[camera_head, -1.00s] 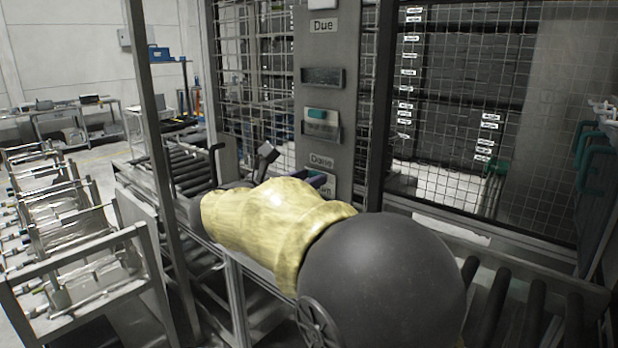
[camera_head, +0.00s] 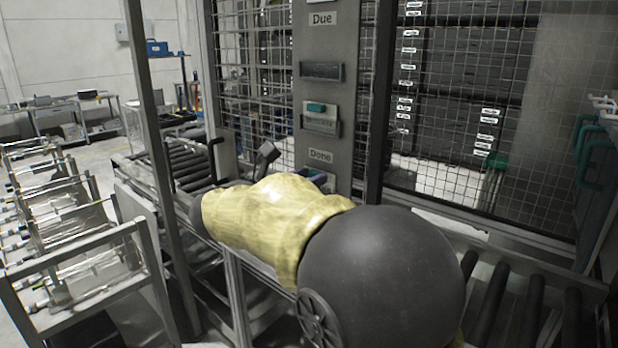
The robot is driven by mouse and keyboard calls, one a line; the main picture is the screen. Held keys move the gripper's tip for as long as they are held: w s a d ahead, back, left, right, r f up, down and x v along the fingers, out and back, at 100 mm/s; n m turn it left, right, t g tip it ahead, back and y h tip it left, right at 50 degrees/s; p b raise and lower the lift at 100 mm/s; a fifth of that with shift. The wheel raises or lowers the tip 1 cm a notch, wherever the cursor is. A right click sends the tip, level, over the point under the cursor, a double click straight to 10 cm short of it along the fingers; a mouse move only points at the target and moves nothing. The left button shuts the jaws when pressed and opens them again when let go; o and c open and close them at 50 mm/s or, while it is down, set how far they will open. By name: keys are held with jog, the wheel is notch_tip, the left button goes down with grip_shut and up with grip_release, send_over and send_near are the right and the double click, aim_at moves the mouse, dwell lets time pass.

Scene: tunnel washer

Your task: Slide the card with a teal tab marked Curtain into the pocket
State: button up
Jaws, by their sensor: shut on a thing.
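A pale card (camera_head: 320,121) with a teal tab stands in the middle pocket (camera_head: 333,129) of the grey upright panel, below an empty-looking pocket (camera_head: 321,71). Its lettering is too small to read, so I cannot tell whether it is marked Curtain. Below the "Done" sign (camera_head: 320,155), a purple and a teal edge show low down, partly behind my arm. My arm, in a yellow sleeve, crosses the middle of the view. The jaws of my gripper and anything in them are hidden behind it.
The panel carries a "Due" sign (camera_head: 322,18) at the top. Wire mesh (camera_head: 460,110) closes off the space to its right. A roller conveyor (camera_head: 190,165) runs behind my arm, with more rollers (camera_head: 530,300) at right. Metal racks (camera_head: 75,240) stand at left; the floor beyond is partly clear.

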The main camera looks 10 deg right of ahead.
jog(key=shift+f, duration=0.45)
dwell(0.5)
dwell(0.4)
jog(key=o, duration=1)
jog(key=shift+o, duration=0.2)
jog(key=b+v, duration=0.2)
jog(key=v, duration=1.5)
jog(key=shift+a, duration=0.15)
